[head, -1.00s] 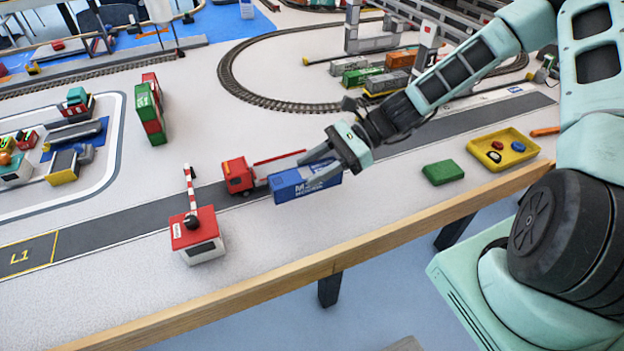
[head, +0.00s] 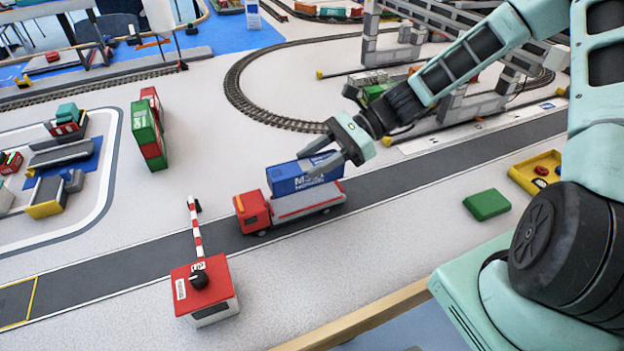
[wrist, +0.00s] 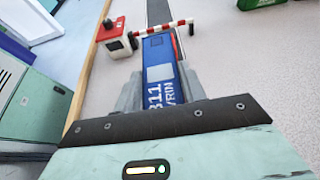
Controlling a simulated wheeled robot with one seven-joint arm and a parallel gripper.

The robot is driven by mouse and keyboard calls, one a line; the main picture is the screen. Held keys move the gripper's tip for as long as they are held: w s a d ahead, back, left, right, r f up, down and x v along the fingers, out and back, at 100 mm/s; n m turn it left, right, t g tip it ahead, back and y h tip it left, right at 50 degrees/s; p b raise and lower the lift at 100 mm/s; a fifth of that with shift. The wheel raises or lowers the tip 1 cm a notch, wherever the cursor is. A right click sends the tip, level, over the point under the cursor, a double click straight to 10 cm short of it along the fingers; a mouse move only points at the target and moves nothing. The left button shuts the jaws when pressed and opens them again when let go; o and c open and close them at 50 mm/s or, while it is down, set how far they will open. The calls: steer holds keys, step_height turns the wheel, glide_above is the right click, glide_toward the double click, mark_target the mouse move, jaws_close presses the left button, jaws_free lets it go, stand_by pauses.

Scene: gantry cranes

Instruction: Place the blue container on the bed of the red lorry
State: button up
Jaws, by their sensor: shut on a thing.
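The blue container (head: 290,181) with white lettering is held lengthwise in my gripper (head: 322,166), which is shut on it. It also shows between the fingers in the wrist view (wrist: 158,72). The red lorry (head: 253,211) stands on the dark road, cab to the left. Its long grey bed (head: 310,203) looks empty, with a red edge. In the head view the container appears just above and along the far side of the bed; whether they touch I cannot tell. In the wrist view only a red sliver of the lorry (wrist: 178,45) shows beside the container.
A green block (head: 487,205) and a yellow tray (head: 522,178) lie to the right. Stacked green and red containers (head: 148,130) stand far left.

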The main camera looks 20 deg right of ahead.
steer(key=shift+f, duration=2.5)
steer(key=o, duration=1.1)
steer(key=shift+f, duration=0.15)
steer(key=shift+c, duration=0.2)
